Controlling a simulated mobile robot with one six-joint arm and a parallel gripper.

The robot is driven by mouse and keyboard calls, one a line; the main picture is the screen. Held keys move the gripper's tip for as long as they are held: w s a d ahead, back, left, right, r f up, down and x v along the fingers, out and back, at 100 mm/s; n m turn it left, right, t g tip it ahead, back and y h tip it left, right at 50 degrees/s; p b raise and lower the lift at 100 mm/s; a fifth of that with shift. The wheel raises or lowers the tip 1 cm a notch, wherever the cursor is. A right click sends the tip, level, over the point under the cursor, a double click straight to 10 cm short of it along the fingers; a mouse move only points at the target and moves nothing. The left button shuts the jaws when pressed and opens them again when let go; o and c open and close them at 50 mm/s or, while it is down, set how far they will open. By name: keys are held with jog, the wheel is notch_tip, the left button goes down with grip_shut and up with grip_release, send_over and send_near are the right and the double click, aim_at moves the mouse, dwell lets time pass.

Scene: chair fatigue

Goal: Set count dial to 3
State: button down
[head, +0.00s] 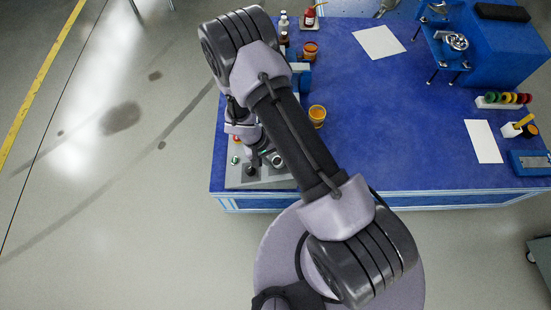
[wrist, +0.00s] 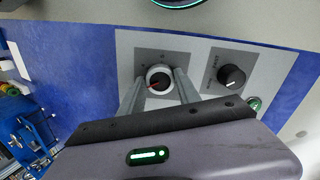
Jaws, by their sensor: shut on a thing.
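In the wrist view a round dial (wrist: 159,78) with a dark face, pale rim and red pointer sits on a grey square plate. The marks on the plate are too small to read, so I cannot confirm it is the count dial. Its red pointer is turned toward the lower left of the picture. My gripper (wrist: 160,76) is shut on this dial, one finger on each side. In the head view the control panel (head: 233,173) is at the table's near left corner, and my arm hides much of it and the gripper.
A second, black knob (wrist: 231,76) with a pale pointer line is just right of the held dial. The blue table (head: 380,130) holds jars, white sheets (head: 379,42) and a blue stand (head: 442,47). Its middle is clear.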

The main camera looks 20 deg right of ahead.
jog(key=c, duration=0.9)
grip_release()
jog(key=shift+o, duration=0.2)
jog(key=p+v, duration=0.7)
jog(key=v, duration=1)
jog(key=shift+r, duration=0.2)
